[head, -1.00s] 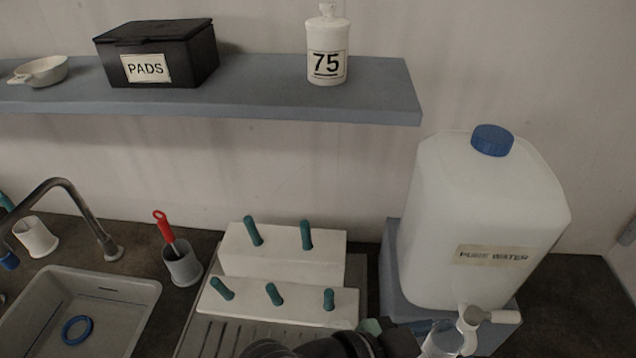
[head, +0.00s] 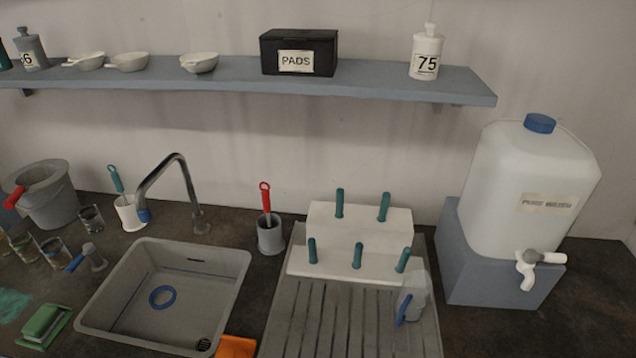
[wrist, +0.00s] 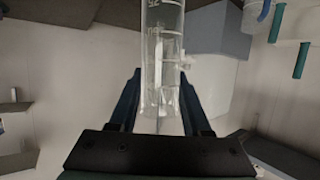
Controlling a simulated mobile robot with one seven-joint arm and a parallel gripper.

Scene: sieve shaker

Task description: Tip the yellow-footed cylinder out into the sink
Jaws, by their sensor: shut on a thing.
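In the wrist view a clear cylinder (wrist: 163,45) with white graduation marks stands between the two dark fingers of my gripper (wrist: 160,80), which is shut on it. Its upper end in that picture runs out of frame, and no yellow foot shows. I cannot tell how much liquid is in it. My gripper and the held cylinder do not show in the head view.
A bent tap (head: 178,165) reaches over the sink's back left. Right of the sink are a draining board (head: 310,320) with a white peg block (head: 345,222), a clear blue-handled vessel (head: 414,292) and the water tank (head: 530,180). An orange item (head: 236,347) lies at the sink's front right.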

